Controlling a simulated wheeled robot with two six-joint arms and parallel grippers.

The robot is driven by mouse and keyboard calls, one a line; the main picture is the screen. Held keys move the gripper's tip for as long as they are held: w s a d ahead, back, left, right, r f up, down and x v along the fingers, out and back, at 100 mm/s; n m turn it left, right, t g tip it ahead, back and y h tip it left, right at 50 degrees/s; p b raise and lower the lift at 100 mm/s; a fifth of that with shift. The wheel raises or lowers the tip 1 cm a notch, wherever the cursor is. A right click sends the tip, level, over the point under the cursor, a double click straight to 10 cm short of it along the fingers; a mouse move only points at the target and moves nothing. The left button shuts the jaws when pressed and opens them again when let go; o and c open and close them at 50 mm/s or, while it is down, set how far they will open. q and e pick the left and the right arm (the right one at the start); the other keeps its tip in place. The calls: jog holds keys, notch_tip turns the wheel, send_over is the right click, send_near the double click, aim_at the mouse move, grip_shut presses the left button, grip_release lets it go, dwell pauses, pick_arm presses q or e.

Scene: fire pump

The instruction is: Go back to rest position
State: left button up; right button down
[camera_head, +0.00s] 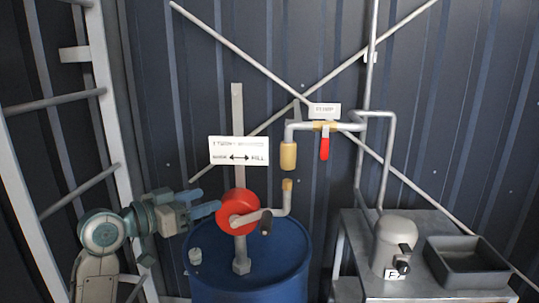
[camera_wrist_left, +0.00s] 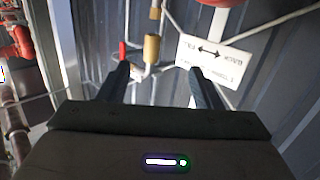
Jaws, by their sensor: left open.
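My left arm comes in from the left in the head view. Its gripper (camera_head: 205,212) is near the red round pump body (camera_head: 238,212), just left of it; I cannot tell whether it touches. In the left wrist view the two dark fingers (camera_wrist_left: 160,85) are spread apart with nothing between them. The pump has a grey crank with a dark knob (camera_head: 266,222) and stands on a blue drum (camera_head: 250,278). My right gripper is in neither view.
A white sign with a double arrow (camera_head: 239,151) is behind the pump. A pipe with a red valve lever (camera_head: 324,148) runs at the upper right. A metal table (camera_head: 420,222) bears a grey container (camera_head: 393,248) and a dark tray (camera_head: 470,262). A ladder-like frame (camera_head: 108,130) stands left.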

pick_arm(q)
jog(key=s+a+f+n+g+y, duration=0.15)
jog(key=s+f, duration=0.25)
jog(key=f, duration=0.5)
jog(key=s+a+f+n+y, duration=0.2)
jog(key=s+f+y, duration=0.15)
jog(key=f, duration=0.55)
jog(key=s+a+f+n+g+y, duration=0.15)
jog(key=s+f, duration=0.25)
jog(key=f, duration=0.5)
jog(key=s+a+f+n+g+y, duration=0.15)
jog(key=s+f, duration=0.25)
jog(key=s, duration=0.4)
jog(key=s+a+f+g+y, duration=0.25)
jog(key=s+f, duration=0.25)
jog(key=s, duration=0.3)
jog(key=s+a+f+n+g+y, duration=0.1)
jog(key=s+a+f+y, duration=0.25)
jog(key=s, duration=0.55)
notch_tip(320, 180, down, 29)
jog(key=w+a+g, duration=0.1)
jog(key=a, duration=0.1)
jog(key=s+a+f+g+h, duration=0.1)
jog(key=s+f, duration=1.7)
jog(key=f, duration=0.2)
jog(key=shift+s+a+f+n+g, duration=0.3)
jog(key=shift+s+a+f+n, duration=0.05)
jog(key=shift+a+n, duration=0.1)
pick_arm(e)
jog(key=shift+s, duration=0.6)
